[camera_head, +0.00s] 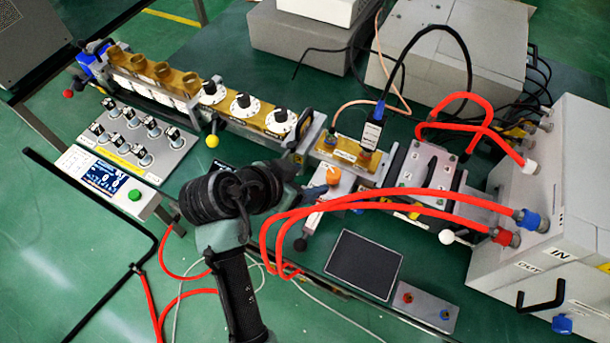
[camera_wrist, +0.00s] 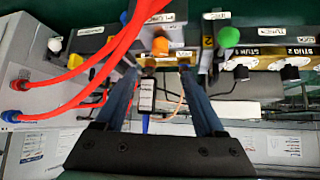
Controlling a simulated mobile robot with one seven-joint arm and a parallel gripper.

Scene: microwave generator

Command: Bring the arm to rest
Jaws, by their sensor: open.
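The fingers are hard to make out there. In the wrist view, the orange knob (camera_wrist: 176,38) lies beyond the fingertips. I cannot tell how far the fingers are from the parts under them, or whether they touch any.
Red hoses (camera_head: 390,202) arch close to my arm's end and run to the grey box (camera_head: 555,200) at right. A waveguide row with white dials (camera_head: 243,106), a control panel (camera_head: 100,180) and a dark flat plate (camera_head: 364,264) surround it.

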